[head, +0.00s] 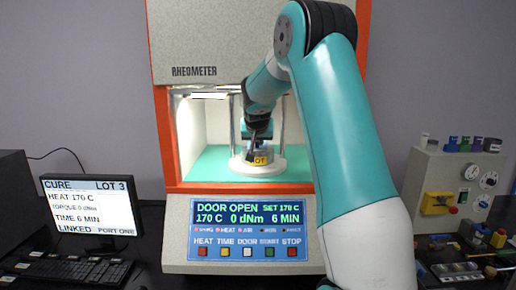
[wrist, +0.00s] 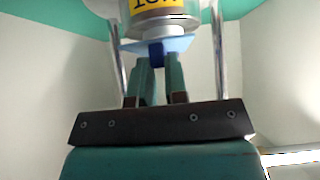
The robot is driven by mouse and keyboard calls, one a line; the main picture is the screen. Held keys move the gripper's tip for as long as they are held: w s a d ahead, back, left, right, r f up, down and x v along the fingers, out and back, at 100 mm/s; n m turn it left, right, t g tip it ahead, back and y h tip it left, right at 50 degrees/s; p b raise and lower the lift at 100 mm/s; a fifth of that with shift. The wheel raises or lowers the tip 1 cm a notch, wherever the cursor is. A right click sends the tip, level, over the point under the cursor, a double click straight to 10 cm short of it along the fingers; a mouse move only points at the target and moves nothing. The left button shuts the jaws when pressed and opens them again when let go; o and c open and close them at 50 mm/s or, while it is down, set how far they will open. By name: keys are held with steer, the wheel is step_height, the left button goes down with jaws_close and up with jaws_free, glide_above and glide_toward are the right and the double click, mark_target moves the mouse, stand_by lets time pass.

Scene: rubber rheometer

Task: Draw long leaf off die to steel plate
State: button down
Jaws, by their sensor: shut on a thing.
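My gripper (head: 254,146) reaches into the open rheometer chamber, over the round lower die (head: 265,165) with its yellow label. In the wrist view my gripper (wrist: 157,66) has its two fingers closed about a small dark blue tab (wrist: 156,55). The tab meets a thin light blue sheet (wrist: 176,44), which I take for the long leaf. The sheet lies against or very close to the pale face of the die (wrist: 160,27); I cannot tell whether they touch. In the head view the gripper hides the leaf. I cannot make out the steel plate for certain.
Upright metal rods (wrist: 218,52) stand on both sides of the die, close to my fingers. The orange-framed rheometer (head: 165,130) surrounds my arm. A monitor (head: 92,212) and keyboard stand left. A beige control box (head: 455,185) and cluttered small items (head: 458,270) are right.

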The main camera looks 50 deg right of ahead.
steer(key=s+a+b, duration=0.6)
steer(key=s+a, duration=0.7)
steer(key=a, duration=0.2)
steer(key=shift+b, duration=0.3)
stand_by(1.5)
